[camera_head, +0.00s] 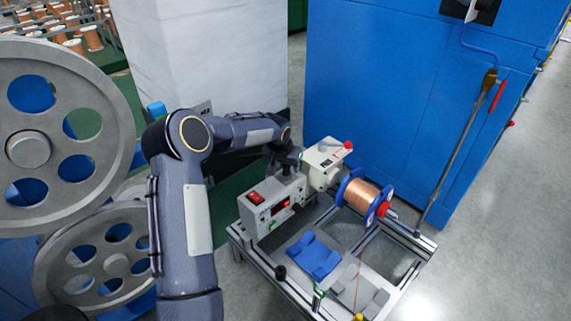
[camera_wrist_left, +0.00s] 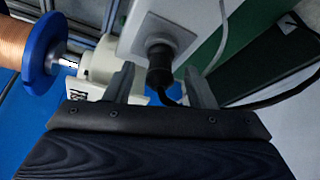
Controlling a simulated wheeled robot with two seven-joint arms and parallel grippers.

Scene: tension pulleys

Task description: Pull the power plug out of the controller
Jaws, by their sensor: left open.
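The controller (camera_head: 272,206) is a light grey box with a red switch and a red display, standing on the metal-framed rig. In the left wrist view its grey casing (camera_wrist_left: 190,14) carries the black power plug (camera_wrist_left: 158,58), which sits in a socket on that face. A black cable leaves the plug and bends to the right. My left gripper (camera_head: 287,162) is behind the controller in the head view, its fingers mostly hidden. In the left wrist view the gripper (camera_wrist_left: 160,72) is open, one finger on each side of the plug, with gaps visible. My right gripper is not in view.
A copper wire spool (camera_head: 362,194) with blue flanges and a cream motor housing (camera_head: 325,160) stand beside the controller. A blue part (camera_head: 313,256) lies on the rig's front. A blue cabinet (camera_head: 390,100) stands behind, and large grey pulleys (camera_head: 100,250) at left.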

